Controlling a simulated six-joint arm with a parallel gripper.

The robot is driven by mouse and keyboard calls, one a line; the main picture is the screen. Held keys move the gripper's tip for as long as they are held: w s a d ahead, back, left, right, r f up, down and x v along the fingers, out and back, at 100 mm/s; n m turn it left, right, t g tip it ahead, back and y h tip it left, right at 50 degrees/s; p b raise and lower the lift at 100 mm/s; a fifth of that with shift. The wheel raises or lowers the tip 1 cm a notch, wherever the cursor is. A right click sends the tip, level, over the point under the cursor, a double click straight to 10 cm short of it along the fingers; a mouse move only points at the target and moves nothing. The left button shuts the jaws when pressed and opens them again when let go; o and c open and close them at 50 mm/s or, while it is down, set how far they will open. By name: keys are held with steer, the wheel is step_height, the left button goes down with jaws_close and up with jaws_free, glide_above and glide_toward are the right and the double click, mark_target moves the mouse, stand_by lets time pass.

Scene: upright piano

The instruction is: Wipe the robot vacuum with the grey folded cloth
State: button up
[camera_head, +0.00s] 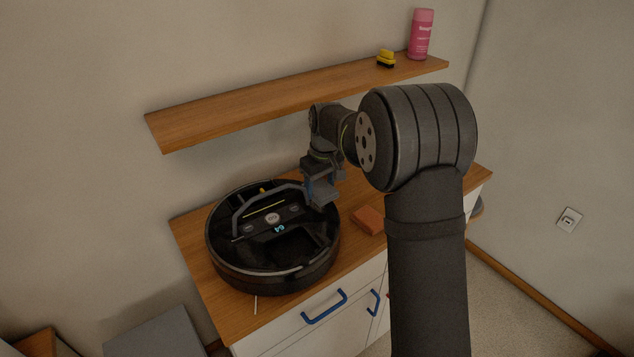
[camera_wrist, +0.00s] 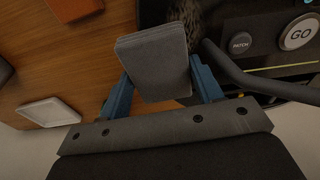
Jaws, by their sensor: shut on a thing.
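The robot vacuum (camera_head: 272,270) is a round black machine with a carrying handle, lying on the wooden cabinet top. Its upper face, with GO and PATCH buttons, fills the upper right of the wrist view (camera_wrist: 296,32). My gripper (camera_head: 320,188) is at the vacuum's right rear edge. Its blue fingers (camera_wrist: 163,88) are shut on the grey folded cloth (camera_wrist: 153,52), which sticks out beyond them. The cloth overlaps the vacuum's edge and a dark round brush in the wrist view. I cannot tell whether it touches the vacuum.
An orange-brown block (camera_head: 367,219) lies on the cabinet top (camera_head: 190,232), right of the vacuum. A wall shelf (camera_head: 250,107) hangs behind, holding a pink bottle (camera_head: 421,35) and a yellow-and-black item (camera_head: 386,59). A white square item (camera_wrist: 47,112) shows in the wrist view.

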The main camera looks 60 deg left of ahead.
steer(key=shift+a, duration=1)
steer(key=shift+d, duration=1.1)
steer(key=shift+r, duration=4)
